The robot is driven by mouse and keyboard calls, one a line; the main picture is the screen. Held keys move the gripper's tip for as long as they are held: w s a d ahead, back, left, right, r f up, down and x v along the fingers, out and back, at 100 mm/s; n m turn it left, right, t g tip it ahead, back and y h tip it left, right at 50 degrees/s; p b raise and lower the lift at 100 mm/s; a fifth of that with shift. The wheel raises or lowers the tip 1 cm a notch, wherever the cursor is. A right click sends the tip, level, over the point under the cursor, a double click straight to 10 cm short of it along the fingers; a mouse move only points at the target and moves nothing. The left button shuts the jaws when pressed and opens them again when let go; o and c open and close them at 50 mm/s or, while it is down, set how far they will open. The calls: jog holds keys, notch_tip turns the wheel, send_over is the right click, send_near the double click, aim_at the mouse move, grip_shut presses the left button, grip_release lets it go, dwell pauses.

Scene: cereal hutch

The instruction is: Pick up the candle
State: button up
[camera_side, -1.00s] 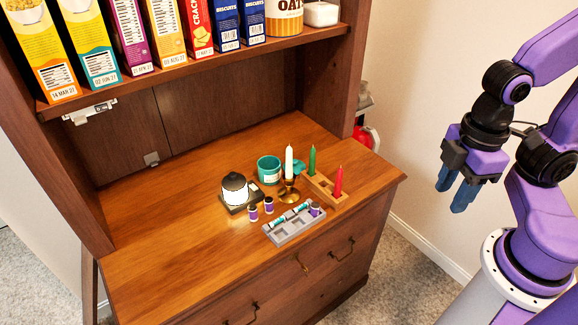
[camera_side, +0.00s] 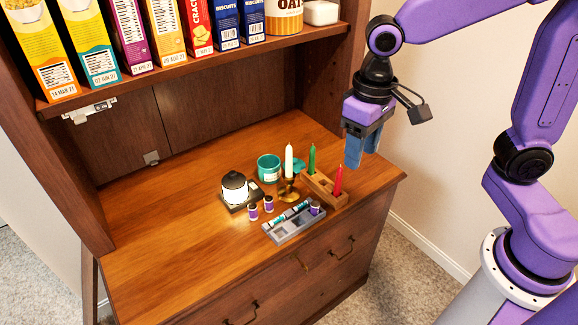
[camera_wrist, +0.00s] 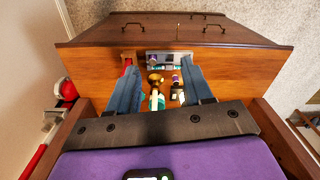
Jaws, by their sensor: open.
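In the side view a white candle (camera_side: 289,160) stands upright in a brass holder (camera_side: 288,190). A green candle (camera_side: 312,159) and a red candle (camera_side: 338,180) stand upright in a wooden block (camera_side: 322,187). My gripper (camera_side: 362,160) is open and empty, pointing down above the cabinet top, to the right of the candles and apart from them. In the wrist view the brass holder (camera_wrist: 155,77) shows between my open fingers (camera_wrist: 160,70). The red candle (camera_wrist: 127,70) is partly hidden by the left finger there.
A grey tray (camera_side: 294,228) with small vials lies in front. Purple vials (camera_side: 268,203), a lantern (camera_side: 235,187) and a teal jar (camera_side: 268,169) stand close by. A shelf (camera_side: 200,68) of boxes overhangs the back. The left cabinet top is clear.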

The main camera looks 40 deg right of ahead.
jog(key=w+a+m, duration=0.2)
jog(key=w+m, duration=0.7)
jog(key=w, duration=0.5)
jog(key=m, duration=0.8)
send_over(289, 158)
jog(key=f, duration=1.4)
jog(key=shift+w+d, duration=0.35)
jog(key=shift+a+f, duration=0.1)
jog(key=shift+f, duration=2.75)
grip_shut()
